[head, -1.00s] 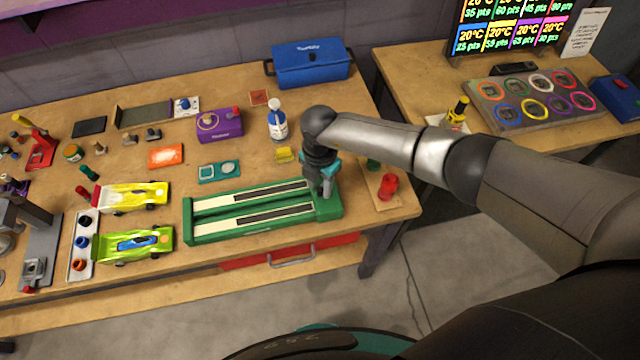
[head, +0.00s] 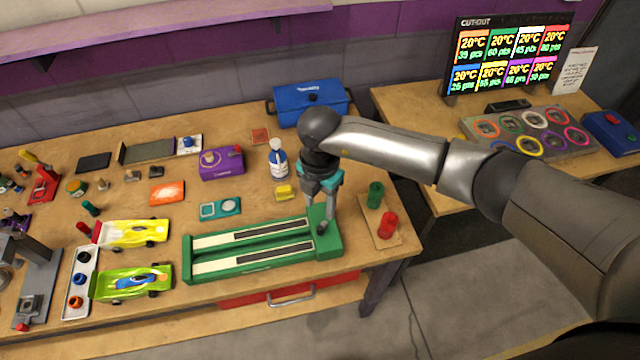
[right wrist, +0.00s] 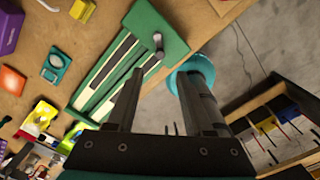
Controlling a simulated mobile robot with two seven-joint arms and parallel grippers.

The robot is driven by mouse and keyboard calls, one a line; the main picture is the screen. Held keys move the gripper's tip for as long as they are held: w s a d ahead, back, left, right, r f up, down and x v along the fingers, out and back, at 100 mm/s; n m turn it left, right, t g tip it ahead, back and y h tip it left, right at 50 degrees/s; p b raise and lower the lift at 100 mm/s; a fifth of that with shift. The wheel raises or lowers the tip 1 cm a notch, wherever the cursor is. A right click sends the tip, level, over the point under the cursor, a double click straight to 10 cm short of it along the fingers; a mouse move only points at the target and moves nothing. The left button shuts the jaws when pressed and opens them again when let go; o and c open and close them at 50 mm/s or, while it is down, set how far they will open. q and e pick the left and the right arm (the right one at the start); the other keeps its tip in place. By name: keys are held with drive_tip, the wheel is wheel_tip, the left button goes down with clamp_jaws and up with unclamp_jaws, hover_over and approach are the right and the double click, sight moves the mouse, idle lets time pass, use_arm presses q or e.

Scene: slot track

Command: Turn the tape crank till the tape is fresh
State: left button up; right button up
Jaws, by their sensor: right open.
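The green two-lane track unit (head: 262,263) lies near the front edge of the workbench. Each lane has a pale left part and a dark right part. A grey metal crank (right wrist: 158,45) stands on the unit's end block in the right wrist view. It is partly hidden by the fingers in the head view. My right gripper (head: 319,212) points down over the unit's right end. In the right wrist view my right gripper (right wrist: 157,88) is open and empty, and the crank shows beyond the gap between its fingers. I cannot tell contact. My left gripper is out of view.
Green (head: 375,195) and red (head: 387,226) cups stand on a small board right of the unit. Yellow (head: 135,234) and green (head: 132,283) toy cars lie to its left. A spray bottle (head: 278,163) and a yellow block (head: 285,192) stand behind it.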

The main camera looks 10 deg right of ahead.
wheel_tip(320, 180, up, 6)
drive_tip(key=shift+f, duration=0.1)
idle(0.5)
